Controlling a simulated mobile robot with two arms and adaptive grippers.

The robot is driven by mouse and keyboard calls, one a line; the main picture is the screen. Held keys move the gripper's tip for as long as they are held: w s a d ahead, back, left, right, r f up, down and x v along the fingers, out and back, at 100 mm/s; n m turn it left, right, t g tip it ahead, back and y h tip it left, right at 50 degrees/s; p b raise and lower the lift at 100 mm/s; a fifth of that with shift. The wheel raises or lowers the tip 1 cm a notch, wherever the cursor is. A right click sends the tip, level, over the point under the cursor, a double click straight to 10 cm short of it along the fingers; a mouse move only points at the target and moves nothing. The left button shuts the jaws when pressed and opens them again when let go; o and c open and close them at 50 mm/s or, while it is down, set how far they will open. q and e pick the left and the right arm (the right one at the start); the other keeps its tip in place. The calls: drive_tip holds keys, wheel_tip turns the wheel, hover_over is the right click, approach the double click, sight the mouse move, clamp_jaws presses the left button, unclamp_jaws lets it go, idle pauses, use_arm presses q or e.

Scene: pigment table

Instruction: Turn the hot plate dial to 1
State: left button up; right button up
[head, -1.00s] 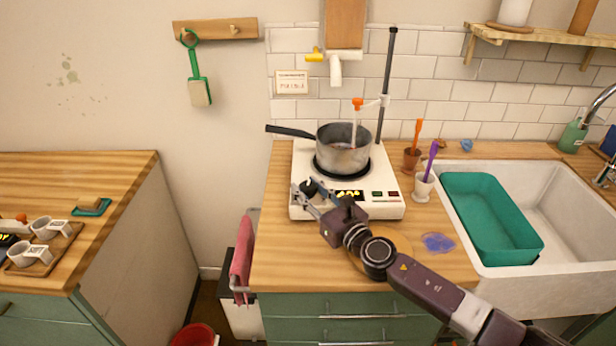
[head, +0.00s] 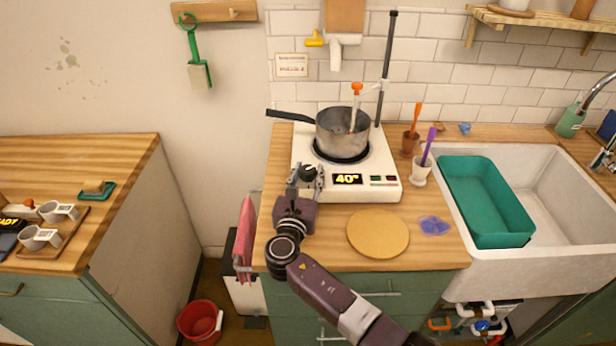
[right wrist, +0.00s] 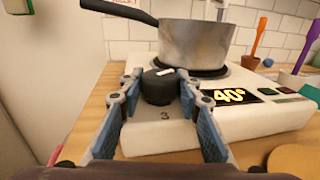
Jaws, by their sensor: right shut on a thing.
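The white hot plate (head: 350,190) stands on the wooden counter, and its lit display reads 40°. Its black dial (right wrist: 160,90) is at the front left corner, with a white mark on top pointing toward the back and slightly right. A digit 3 is printed on the plate in front of the dial. My right gripper (head: 306,180) is shut on the dial, with one blue-padded finger on each side in the right wrist view. In the head view the fingers partly cover the dial. My left gripper is not in view.
A saucepan (head: 343,138) sits on the burner, its handle pointing left above the dial side. A stand rod (head: 386,75) rises behind it. A round wooden board (head: 378,233) lies in front.

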sight(308, 169)
drive_tip(key=shift+m+h, duration=0.4)
drive_tip(key=shift+h, duration=0.2)
drive_tip(key=o, duration=1.2)
drive_tip(key=shift+c, duration=0.2)
drive_tip(key=shift+r, duration=0.1)
wheel_tip(308, 169, up, 10)
drive_tip(key=shift+f, duration=0.1)
